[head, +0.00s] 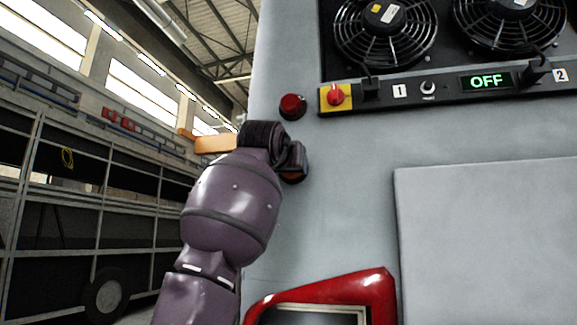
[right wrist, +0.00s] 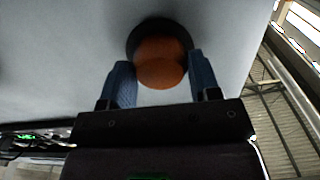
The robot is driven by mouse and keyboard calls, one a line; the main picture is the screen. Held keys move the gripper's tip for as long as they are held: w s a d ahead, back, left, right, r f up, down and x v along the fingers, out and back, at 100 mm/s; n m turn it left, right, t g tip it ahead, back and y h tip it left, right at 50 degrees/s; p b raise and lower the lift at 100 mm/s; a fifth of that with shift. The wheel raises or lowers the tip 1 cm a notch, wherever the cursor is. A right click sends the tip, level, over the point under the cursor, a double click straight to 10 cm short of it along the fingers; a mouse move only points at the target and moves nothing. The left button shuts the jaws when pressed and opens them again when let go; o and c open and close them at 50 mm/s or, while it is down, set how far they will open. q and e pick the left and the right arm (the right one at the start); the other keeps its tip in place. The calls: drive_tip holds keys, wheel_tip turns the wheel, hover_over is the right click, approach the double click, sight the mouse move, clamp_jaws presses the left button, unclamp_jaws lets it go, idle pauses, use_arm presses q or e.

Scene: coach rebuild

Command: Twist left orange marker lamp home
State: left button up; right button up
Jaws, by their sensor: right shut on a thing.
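The orange marker lamp (right wrist: 160,66) is a round orange lens in a dark round base on the pale grey body panel. In the right wrist view the two blue fingers of my right gripper (right wrist: 159,72) stand on either side of it, shut on it. In the head view my right gripper (head: 295,160) covers most of the lamp, and only a small orange-red part (head: 293,179) shows below the fingers. How deep the lamp sits in its base I cannot tell. My left gripper is not in view.
A red round lamp (head: 292,106) sits on the panel just above my gripper. To its right are a yellow plate with a red knob (head: 335,96), a control strip reading OFF (head: 486,82) and two fans (head: 385,28). A red-framed part (head: 375,290) juts out below.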

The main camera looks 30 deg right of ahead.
drive_tip(key=m, duration=0.9)
drive_tip(key=shift+m, duration=0.4)
idle(0.4)
drive_tip(key=o, duration=0.9)
drive_tip(key=shift+a, duration=0.1)
drive_tip(key=b+v, duration=0.2)
drive_tip(key=v, duration=0.8)
drive_tip(key=shift+s+a+b, duration=0.15)
drive_tip(key=shift+s+b, duration=0.15)
drive_tip(key=shift+b, duration=0.1)
